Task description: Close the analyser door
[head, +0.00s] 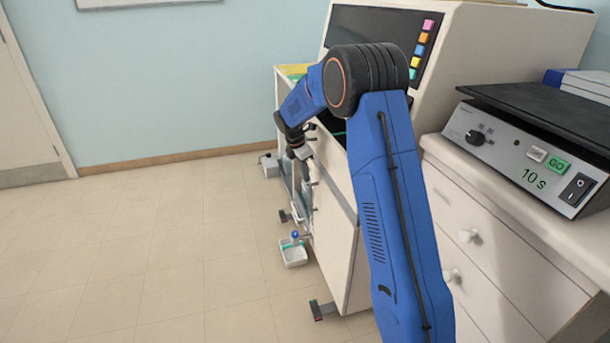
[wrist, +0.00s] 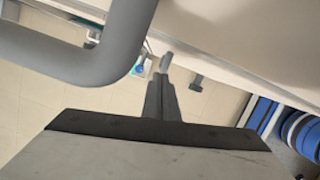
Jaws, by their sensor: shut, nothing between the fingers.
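The analyser (head: 490,75) is a large cream machine with a dark screen and a column of coloured buttons. Its cream lower front (head: 338,235) faces left, partly hidden behind my blue arm. I cannot tell from the head view how far the door stands open. My gripper (head: 304,156) is beside that front, small and partly hidden. In the wrist view my gripper (wrist: 164,78) is shut and empty, its fingers pointing along a cream panel (wrist: 235,35). A thick grey bent bar (wrist: 95,65), which looks like a handle, is close to the left of the fingers.
A grey device (head: 530,145) with a black top, a "10 s" display and a switch stands on the drawer cabinet (head: 490,255) at right. A small tray (head: 293,254) with a blue object is low beside the analyser. The tiled floor (head: 150,250) at left is clear.

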